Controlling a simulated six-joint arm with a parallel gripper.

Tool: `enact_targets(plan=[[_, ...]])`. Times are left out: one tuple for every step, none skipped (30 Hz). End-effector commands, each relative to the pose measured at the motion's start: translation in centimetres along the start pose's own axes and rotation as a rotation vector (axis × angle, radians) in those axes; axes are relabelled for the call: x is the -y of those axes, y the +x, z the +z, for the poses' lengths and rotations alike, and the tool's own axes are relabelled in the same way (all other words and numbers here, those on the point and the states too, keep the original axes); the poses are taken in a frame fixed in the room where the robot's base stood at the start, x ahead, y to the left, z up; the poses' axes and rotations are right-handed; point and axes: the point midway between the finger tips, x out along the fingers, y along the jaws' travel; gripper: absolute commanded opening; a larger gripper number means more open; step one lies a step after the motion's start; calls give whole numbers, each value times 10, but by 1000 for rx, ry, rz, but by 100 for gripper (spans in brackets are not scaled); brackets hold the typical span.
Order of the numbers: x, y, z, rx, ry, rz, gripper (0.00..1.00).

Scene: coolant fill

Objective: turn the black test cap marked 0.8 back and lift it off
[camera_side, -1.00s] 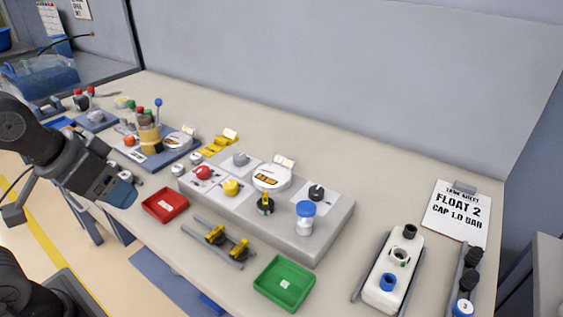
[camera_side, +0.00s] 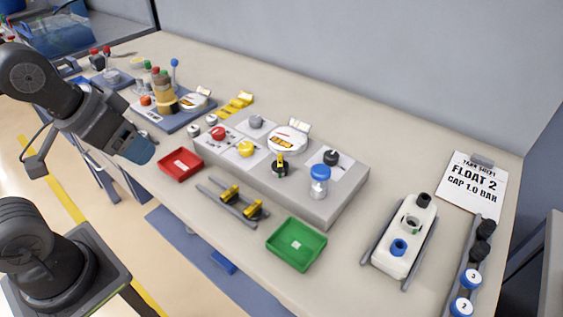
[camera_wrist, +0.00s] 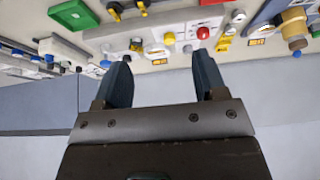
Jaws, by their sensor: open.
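Two black caps, one at the far end (camera_side: 486,228) and one just nearer (camera_side: 480,250), sit in a rack at the right in the side view. A smaller black cap (camera_side: 423,200) sits on the far end of the white tank (camera_side: 384,262). No 0.8 mark is readable, so I cannot tell which is the test cap. The tank's open neck (camera_side: 411,223) shows beside a blue cap (camera_side: 398,247). My gripper (camera_side: 140,148) is at the left, far from all these. In the wrist view my gripper (camera_wrist: 160,65) is open and empty.
A grey panel (camera_side: 322,217) with knobs, a gauge and a blue-lidded bottle (camera_side: 319,181) stands between my gripper and the tank. Red (camera_side: 181,163) and green (camera_side: 297,244) trays lie along the front.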

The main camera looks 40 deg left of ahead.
Motion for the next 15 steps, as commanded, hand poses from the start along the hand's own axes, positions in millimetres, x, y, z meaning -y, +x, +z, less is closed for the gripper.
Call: enact_targets(plan=[[0,0,0,0,0,0,65],[0,0,0,0,0,0,65],[0,0,0,0,0,0,65],[0,0,0,0,0,0,65],[0,0,0,0,0,0,65],[0,0,0,0,0,0,65],[0,0,0,0,0,0,65],[0,0,0,0,0,0,67],[0,0,0,1,-1,0,68],[0,0,-2,2,-4,-1,68],[-1,0,-3,5,-8,-1,68],[-2,0,-7,12,-17,-3,68],[-2,0,-11,19,-28,-5,68],[-4,1,-17,28,-43,-8,68],[-6,2,-25,42,-65,-13,68]])
